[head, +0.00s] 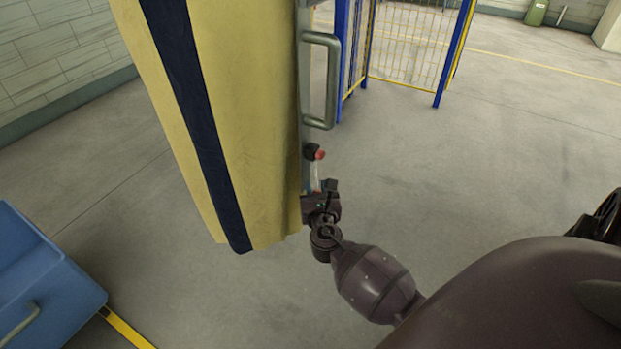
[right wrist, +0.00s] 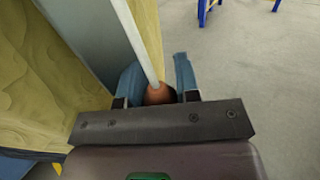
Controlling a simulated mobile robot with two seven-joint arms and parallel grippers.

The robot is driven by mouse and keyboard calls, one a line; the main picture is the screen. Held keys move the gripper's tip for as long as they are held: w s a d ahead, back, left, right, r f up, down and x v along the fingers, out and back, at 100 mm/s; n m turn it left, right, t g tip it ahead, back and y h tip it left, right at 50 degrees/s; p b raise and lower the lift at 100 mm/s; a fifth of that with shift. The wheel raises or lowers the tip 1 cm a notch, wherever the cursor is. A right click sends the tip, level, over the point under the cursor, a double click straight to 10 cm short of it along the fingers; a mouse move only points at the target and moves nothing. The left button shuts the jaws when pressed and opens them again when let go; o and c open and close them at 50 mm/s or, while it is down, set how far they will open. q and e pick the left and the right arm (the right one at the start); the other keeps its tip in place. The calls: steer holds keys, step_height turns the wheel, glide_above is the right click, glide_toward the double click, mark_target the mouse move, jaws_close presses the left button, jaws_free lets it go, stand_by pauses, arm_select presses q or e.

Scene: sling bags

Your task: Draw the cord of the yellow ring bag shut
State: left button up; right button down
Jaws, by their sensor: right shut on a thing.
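The yellow bag (head: 235,120) with a dark navy stripe hangs upright, large at the upper left of the head view; its top is cut off. A ring is not visible. In the right wrist view, yellow cloth (right wrist: 45,75) fills the left side. My right gripper (head: 316,170), also in the wrist view (right wrist: 158,85), is shut on the ball, with a blue finger on each side. My left gripper is not in view.
A grey panel edge with a metal handle (head: 333,80) stands along the bag's right side. A blue box (head: 40,280) is at the lower left. A blue-and-yellow barred fence (head: 410,45) stands behind. The floor on the right is clear.

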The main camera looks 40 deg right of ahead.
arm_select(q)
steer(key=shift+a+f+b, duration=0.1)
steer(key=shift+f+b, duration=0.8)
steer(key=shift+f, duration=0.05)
arm_select(e)
steer(key=f, duration=0.4)
steer(key=shift+s+f, duration=0.2)
steer(key=shift+f, duration=0.1)
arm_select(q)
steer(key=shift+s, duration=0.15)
arm_select(e)
steer(key=c, duration=1.1)
jaws_free()
steer(key=shift+w, duration=0.1)
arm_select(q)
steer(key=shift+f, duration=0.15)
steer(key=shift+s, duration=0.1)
arm_select(e)
steer(key=shift+r, duration=0.15)
steer(key=shift+a, duration=0.1)
